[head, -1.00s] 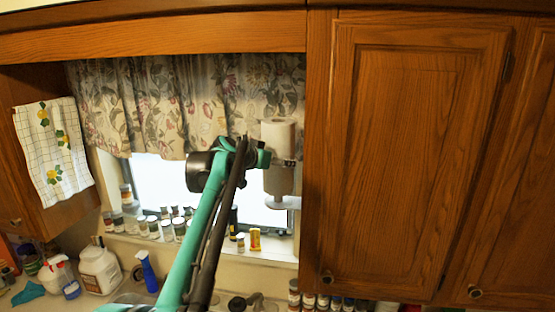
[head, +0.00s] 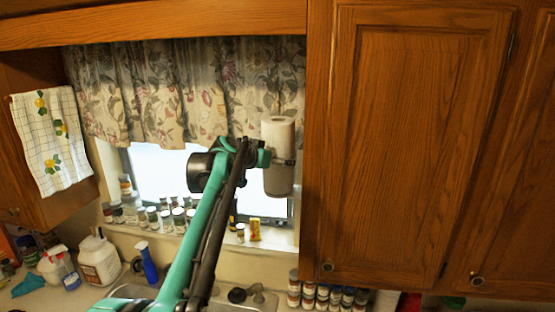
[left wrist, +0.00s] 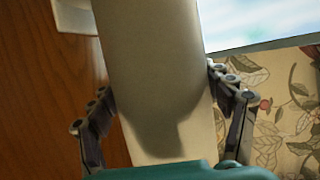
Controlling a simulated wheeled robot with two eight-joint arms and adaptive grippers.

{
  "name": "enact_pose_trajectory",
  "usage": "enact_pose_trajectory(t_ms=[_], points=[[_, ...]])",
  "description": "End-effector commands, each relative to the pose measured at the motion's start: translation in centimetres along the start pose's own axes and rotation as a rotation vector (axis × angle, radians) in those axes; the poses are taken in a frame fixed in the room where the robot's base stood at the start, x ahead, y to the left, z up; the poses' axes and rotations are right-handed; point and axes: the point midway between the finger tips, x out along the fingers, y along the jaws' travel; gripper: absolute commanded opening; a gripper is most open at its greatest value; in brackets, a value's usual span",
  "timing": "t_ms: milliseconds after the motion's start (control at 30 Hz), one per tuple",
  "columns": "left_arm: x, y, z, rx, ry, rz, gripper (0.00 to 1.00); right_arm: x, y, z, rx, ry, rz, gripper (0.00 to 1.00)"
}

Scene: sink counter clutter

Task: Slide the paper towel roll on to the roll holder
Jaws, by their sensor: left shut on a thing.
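The paper towel roll (head: 279,178) is a pale upright cylinder in front of the window's right edge, next to the cabinet side. My left gripper (head: 276,161) is shut around its middle, and its fingers (left wrist: 160,85) show on both sides of the roll (left wrist: 155,50) in the left wrist view. A white piece (left wrist: 76,15), which looks like part of the roll holder, shows at the top left there, partly behind the roll. The holder is not clearly visible in the head view. I cannot tell whether the roll is on it. My right gripper is not in view.
The wooden cabinet (head: 420,150) stands close to the right of the roll. The flowered curtain (head: 180,95) hangs behind. Several small jars (head: 165,218) line the sill below, and more (head: 325,296) stand beneath the cabinet.

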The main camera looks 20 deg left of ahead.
Motion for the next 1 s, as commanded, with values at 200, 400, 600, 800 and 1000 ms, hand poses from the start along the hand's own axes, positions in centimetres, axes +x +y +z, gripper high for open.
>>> enact_pose_trajectory(t_ms=[200, 400, 600, 800, 1000], points=[[0.0, 0.0, 0.0, 0.000, 0.000, 0.000, 0.89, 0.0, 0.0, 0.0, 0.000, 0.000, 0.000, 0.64], [0.0, 0.0, 0.0, 0.000, 0.000, 0.000, 1.00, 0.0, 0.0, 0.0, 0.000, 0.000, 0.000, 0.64], [-0.1, 0.0, 0.0, 0.000, 0.000, 0.000, 1.00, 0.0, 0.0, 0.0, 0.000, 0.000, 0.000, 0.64], [-2.3, 0.0, 0.0, -0.001, 0.000, -0.001, 1.00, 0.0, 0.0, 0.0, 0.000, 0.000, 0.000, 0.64], [-6.8, -0.1, 0.0, -0.002, 0.000, -0.002, 1.00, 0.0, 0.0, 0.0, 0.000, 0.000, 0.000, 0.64]])
